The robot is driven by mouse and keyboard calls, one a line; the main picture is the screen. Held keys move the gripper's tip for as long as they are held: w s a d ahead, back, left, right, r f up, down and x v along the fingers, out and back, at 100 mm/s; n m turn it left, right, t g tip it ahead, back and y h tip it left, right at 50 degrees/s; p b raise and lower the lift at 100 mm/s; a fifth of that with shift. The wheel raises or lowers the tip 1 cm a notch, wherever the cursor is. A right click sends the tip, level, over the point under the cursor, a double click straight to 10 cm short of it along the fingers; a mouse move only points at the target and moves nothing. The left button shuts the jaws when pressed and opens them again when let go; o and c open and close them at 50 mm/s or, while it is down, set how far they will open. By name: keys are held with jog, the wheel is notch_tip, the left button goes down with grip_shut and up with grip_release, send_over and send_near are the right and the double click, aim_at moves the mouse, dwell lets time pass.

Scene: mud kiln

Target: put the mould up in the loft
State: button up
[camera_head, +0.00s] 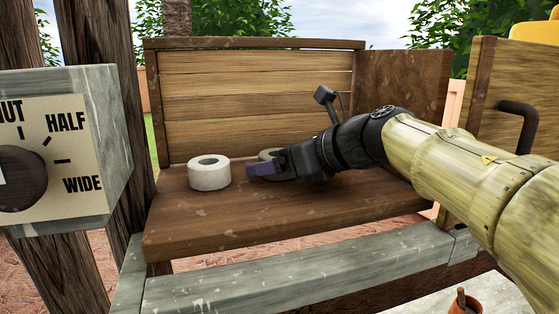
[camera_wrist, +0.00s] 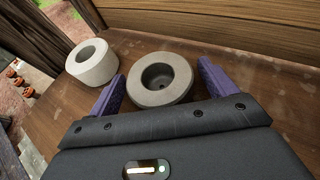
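Two round grey pieces with holes stand on a brown wooden shelf (camera_head: 210,225); I cannot tell for sure which one is the mould. A plain thick ring (camera_head: 209,174) is at the left, and it also shows in the wrist view (camera_wrist: 92,68). A wider, flanged piece with a stepped hole (camera_wrist: 150,92) is between the purple fingers of my gripper (camera_wrist: 160,70). My gripper is open, with a finger on either side and gaps showing. In the head view, my gripper (camera_head: 262,170) mostly hides this flanged piece (camera_head: 268,154).
The shelf has a plank back wall (camera_head: 255,90) and a side panel (camera_head: 405,85). A grey box with a dial (camera_head: 60,150) stands at the left. A wooden door with a black handle (camera_head: 520,125) is at the right. The front of the shelf is clear.

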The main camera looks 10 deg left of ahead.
jog(key=shift+r, duration=0.1)
jog(key=shift+d+r, duration=0.1)
jog(key=shift+d, duration=0.05)
jog(key=b+v, duration=0.2)
jog(key=v, duration=0.9)
jog(key=shift+s+d+r+b, duration=0.2)
jog(key=shift+d+r+b, duration=0.05)
jog(key=shift+b, duration=0.05)
jog(key=shift+w+a, duration=0.1)
